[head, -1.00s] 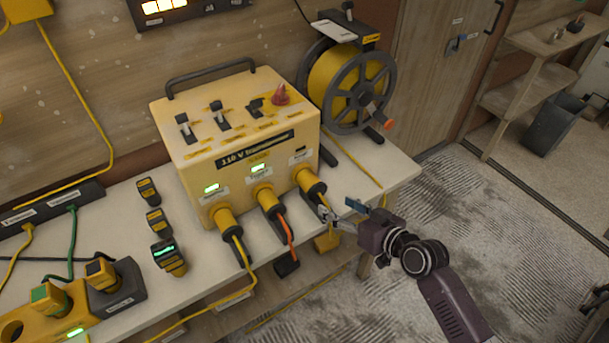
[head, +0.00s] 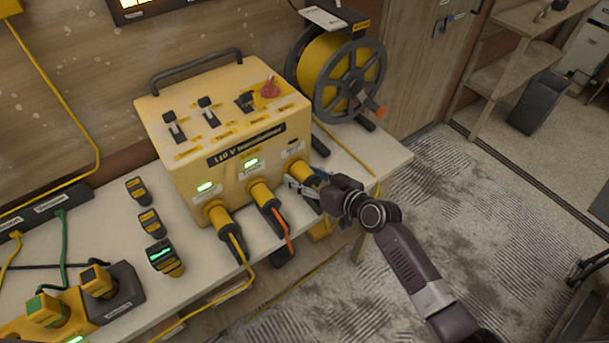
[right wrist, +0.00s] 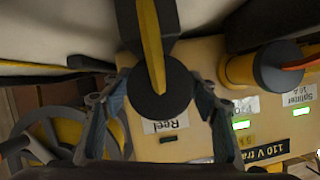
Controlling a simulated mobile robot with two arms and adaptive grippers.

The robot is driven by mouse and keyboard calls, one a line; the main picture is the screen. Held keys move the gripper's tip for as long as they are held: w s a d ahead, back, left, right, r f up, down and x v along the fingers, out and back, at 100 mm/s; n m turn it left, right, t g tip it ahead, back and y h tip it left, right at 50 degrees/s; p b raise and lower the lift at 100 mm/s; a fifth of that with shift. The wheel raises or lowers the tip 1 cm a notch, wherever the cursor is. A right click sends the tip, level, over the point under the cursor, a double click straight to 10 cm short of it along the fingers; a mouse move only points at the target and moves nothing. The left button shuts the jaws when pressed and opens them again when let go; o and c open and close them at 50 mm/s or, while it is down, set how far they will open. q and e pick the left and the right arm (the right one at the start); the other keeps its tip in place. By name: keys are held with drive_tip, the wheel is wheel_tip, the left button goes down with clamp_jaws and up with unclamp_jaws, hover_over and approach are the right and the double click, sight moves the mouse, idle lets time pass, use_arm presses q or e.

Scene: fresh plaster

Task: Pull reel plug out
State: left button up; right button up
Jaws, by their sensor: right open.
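The yellow transformer box (head: 222,135) stands on the bench with three plugs in its front. The reel plug (head: 302,174) is the rightmost one, yellow with a dark rear end, seated in its socket. In the right wrist view its dark round back (right wrist: 160,98) and yellow cable face me, above the "Reel" label (right wrist: 166,126). My right gripper (head: 306,189) is at this plug. In the right wrist view its open fingers (right wrist: 158,108) stand on either side of the plug, with gaps visible. My left gripper is out of view.
The middle plug (head: 262,194) with an orange cable and the left plug (head: 219,216) sit close by, beneath green lights. The cable reel (head: 340,75) stands behind the box on the right. Open floor (head: 470,220) lies right of the bench.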

sight(313, 186)
drive_tip(key=shift+c, duration=0.6)
clamp_jaws()
drive_tip(key=shift+s+d+f, duration=0.1)
drive_tip(key=shift+s+d, duration=0.05)
drive_tip(key=shift+d, duration=0.1)
drive_tip(key=s+d, duration=0.1)
drive_tip(key=s, duration=0.1)
drive_tip(key=s+d, duration=0.1)
drive_tip(key=shift+s+d, duration=0.3)
drive_tip(key=shift+s, duration=0.1)
drive_tip(key=shift+w, duration=0.1)
drive_tip(key=shift+c, duration=0.3)
unclamp_jaws()
drive_tip(key=shift+o, duration=0.9)
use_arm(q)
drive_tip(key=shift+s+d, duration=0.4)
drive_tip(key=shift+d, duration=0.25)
